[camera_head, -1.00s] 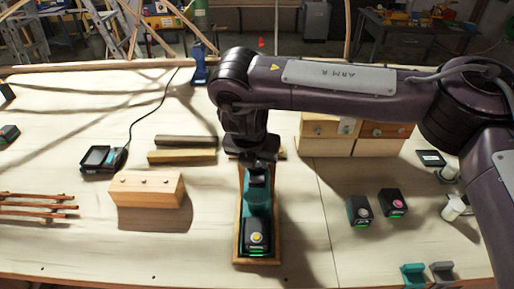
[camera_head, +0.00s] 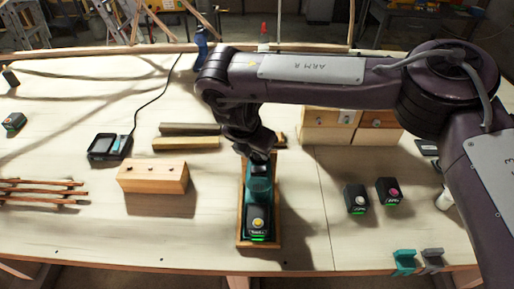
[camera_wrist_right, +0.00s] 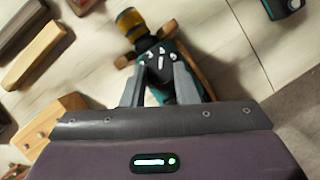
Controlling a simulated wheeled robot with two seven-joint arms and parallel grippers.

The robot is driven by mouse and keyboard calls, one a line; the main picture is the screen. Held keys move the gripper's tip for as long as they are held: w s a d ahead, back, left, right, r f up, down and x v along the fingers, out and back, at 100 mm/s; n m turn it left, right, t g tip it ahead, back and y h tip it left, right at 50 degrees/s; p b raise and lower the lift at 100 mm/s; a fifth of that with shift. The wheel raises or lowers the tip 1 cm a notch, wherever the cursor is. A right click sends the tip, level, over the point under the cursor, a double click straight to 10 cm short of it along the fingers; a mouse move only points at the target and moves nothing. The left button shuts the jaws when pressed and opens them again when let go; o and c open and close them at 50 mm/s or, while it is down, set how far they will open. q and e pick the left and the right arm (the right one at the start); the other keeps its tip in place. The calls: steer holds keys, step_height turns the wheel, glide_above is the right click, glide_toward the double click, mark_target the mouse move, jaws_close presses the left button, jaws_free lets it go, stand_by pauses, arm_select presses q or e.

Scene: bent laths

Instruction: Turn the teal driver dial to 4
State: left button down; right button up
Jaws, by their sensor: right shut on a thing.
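The teal driver (camera_head: 259,185) lies in a wooden cradle (camera_head: 241,228) at the front middle of the bench. A battery with a yellow dot and green light (camera_head: 257,222) is at its near end. My right gripper (camera_head: 260,158) is over the driver's far part. In the right wrist view, its two grey fingers (camera_wrist_right: 160,82) are shut on the dark dial (camera_wrist_right: 158,66), which shows white marks. The dial's number cannot be read. The driver's yellow and black nose (camera_wrist_right: 130,22) shows beyond it. My left gripper is out of view.
A wooden block (camera_head: 152,178) stands left of the cradle, with dark and yellowish bars (camera_head: 186,143) behind it. Two batteries (camera_head: 356,198) stand to the right. Wooden drawers (camera_head: 328,126) are behind right. Teal and grey clips (camera_head: 404,262) sit at the front edge.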

steer(key=o, duration=0.7)
steer(key=b+v, duration=0.1)
steer(key=v, duration=0.6)
steer(key=shift+a+r, duration=0.1)
steer(key=shift+r, duration=0.2)
steer(key=shift+s+f, duration=0.1)
steer(key=shift+s, duration=0.05)
